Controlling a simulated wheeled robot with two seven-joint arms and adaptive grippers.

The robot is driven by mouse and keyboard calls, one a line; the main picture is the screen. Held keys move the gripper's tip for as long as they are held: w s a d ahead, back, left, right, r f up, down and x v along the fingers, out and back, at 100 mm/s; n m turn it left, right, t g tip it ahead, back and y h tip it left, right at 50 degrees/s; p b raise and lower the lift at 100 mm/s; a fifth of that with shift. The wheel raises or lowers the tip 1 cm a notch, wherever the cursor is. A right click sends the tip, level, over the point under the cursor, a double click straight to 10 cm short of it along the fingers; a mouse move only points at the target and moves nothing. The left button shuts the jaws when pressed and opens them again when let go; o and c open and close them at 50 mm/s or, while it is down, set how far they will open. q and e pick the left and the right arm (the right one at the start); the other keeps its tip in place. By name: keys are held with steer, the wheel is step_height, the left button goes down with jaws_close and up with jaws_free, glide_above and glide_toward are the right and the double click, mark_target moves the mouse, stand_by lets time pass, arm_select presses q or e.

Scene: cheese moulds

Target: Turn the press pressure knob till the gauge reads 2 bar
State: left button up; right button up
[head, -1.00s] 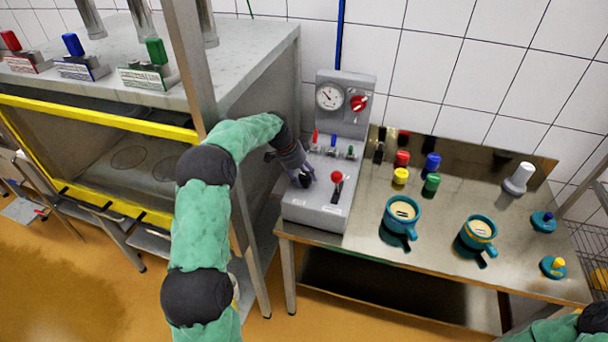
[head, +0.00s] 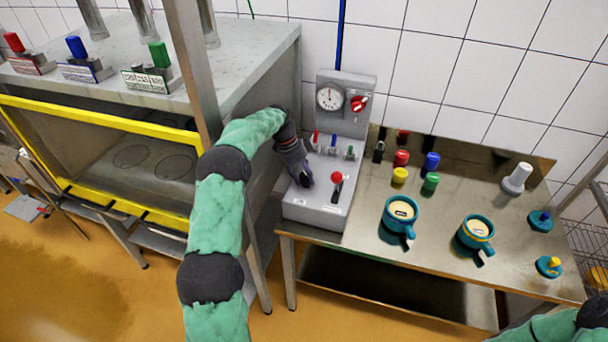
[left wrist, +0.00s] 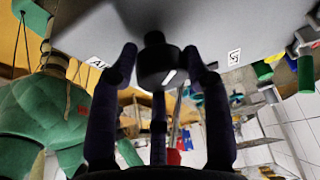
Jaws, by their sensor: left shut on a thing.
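The grey press control box (head: 317,208) stands at the left end of the steel table. Its round white gauge (head: 330,97) is on the upright panel; the needle points about straight up, and the figures are too small to read. My left gripper (head: 304,178) is down at the box's front left and hides the knob in the head view. In the left wrist view, the black pressure knob (left wrist: 155,66) with a white mark sits between the fingertips of my left gripper (left wrist: 158,68), which is shut on it. My right gripper is out of view.
A red-handled rotary switch (head: 358,103) is beside the gauge. Small red, blue and green levers and a red-ball lever (head: 337,178) stand close right of my left gripper. Two teal moulds (head: 399,214) (head: 475,232) and coloured pieces stand on the table. A yellow-edged cabinet (head: 100,117) is left.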

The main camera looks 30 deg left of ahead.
arm_select(q)
steer(key=shift+w+r, duration=0.3)
steer(key=shift+r, duration=0.15)
steer(key=o, duration=1)
steer(key=shift+c, duration=0.2)
steer(key=shift+o, duration=0.7)
steer(key=shift+d, duration=0.1)
steer(key=shift+d+f, duration=0.1)
steer(key=shift+f, duration=0.1)
steer(key=shift+s, duration=0.1)
steer(key=v, duration=0.7)
steer(key=shift+r, duration=0.2)
